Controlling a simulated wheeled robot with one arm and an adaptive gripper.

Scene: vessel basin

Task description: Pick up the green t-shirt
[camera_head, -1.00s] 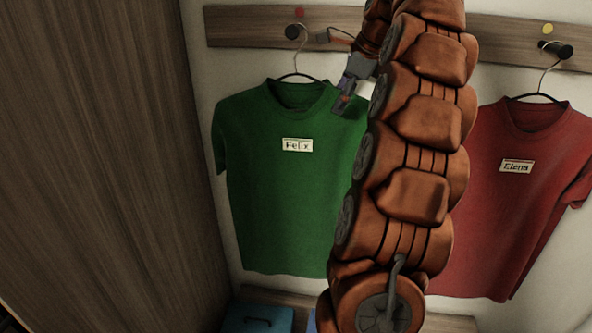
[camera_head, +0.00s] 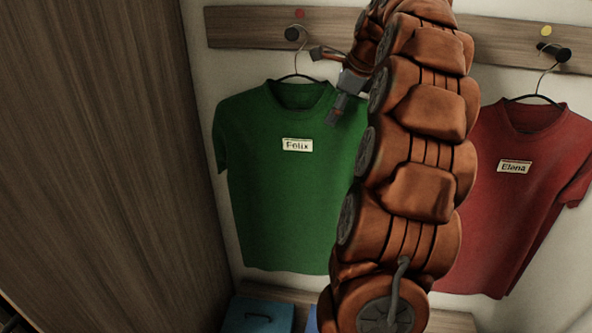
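The green t-shirt (camera_head: 288,190) with a "Felix" label hangs on a thin dark hanger (camera_head: 297,75) from a dark wall peg, left of my arm. My arm hides part of its right side. My gripper (camera_head: 323,86) is open, with its fingers spread apart. One finger is by the hanger's upper right and the other overlaps the shirt's right shoulder in the picture. Nothing shows between the fingers. I cannot tell whether they touch the shirt or the hanger.
A red t-shirt (camera_head: 508,210) labelled "Elena" hangs on the right. A wooden peg rail (camera_head: 245,28) runs along the wall. A brown wooden panel (camera_head: 100,150) fills the left. A blue box (camera_head: 258,314) sits below the green shirt.

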